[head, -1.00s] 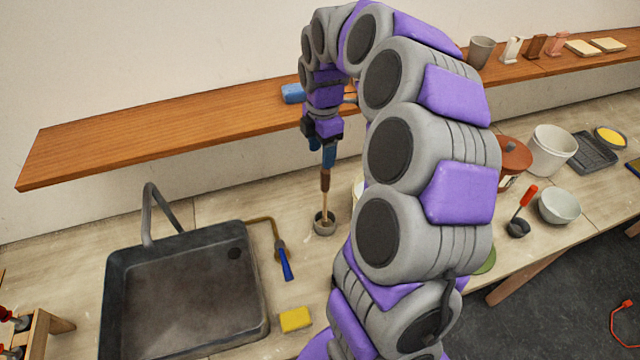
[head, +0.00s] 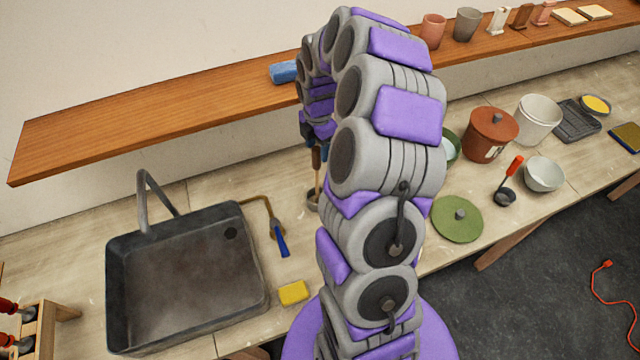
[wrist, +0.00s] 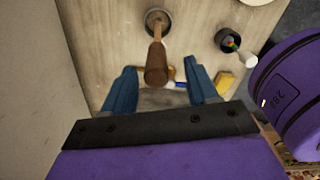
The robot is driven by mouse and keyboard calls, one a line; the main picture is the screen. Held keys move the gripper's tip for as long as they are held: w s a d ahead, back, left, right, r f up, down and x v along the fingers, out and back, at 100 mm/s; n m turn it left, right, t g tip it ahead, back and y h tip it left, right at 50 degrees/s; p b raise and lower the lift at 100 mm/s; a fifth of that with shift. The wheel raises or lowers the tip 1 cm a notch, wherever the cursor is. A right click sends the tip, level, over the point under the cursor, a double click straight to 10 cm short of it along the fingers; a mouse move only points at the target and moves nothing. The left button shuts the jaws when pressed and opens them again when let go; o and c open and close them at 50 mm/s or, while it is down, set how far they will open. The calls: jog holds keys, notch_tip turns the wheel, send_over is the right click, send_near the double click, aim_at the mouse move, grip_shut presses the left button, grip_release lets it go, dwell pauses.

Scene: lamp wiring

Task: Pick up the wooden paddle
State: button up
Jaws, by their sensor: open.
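The wooden paddle (wrist: 156,62) has a dark brown handle end and a paler shaft. It stands in a small grey round holder (wrist: 158,18) on the counter. In the head view the paddle (head: 318,180) shows only as a thin strip beside my arm, and its holder is mostly covered. My gripper (wrist: 161,68) is open, with its blue fingers to either side of the paddle's handle end in the wrist view. Whether they touch it I cannot tell. In the head view my gripper (head: 314,152) is partly hidden behind my arm. The paddle's lower end is hidden in the holder.
A wooden shelf (head: 150,115) runs along the wall with a blue cloth-like item (head: 284,72) on it. A dark sink (head: 185,290), a blue-handled brush (head: 279,240) and a yellow sponge (head: 293,293) are nearby. A green lid (head: 457,218) and a red-brown pot (head: 489,135) are to the right.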

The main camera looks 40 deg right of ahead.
aim_at(318, 158)
jog(key=shift+a+f, duration=0.15)
jog(key=shift+a, duration=0.65)
jog(key=f, duration=0.1)
jog(key=d+f, duration=0.1)
jog(key=f, duration=0.1)
jog(key=d+f, duration=0.1)
jog(key=f, duration=0.1)
jog(key=shift+w, duration=0.3)
jog(key=shift+d+f, duration=0.15)
jog(key=shift+d, duration=0.15)
jog(key=shift+a, duration=0.85)
jog(key=c, duration=0.3)
jog(key=shift+a+r, duration=0.2)
jog(key=shift+a, duration=0.1)
jog(key=c, duration=0.3)
jog(key=shift+c, duration=0.8)
jog(key=shift+s+d+f, duration=0.1)
jog(key=shift+d+f, duration=0.05)
jog(key=shift+d, duration=0.6)
grip_shut()
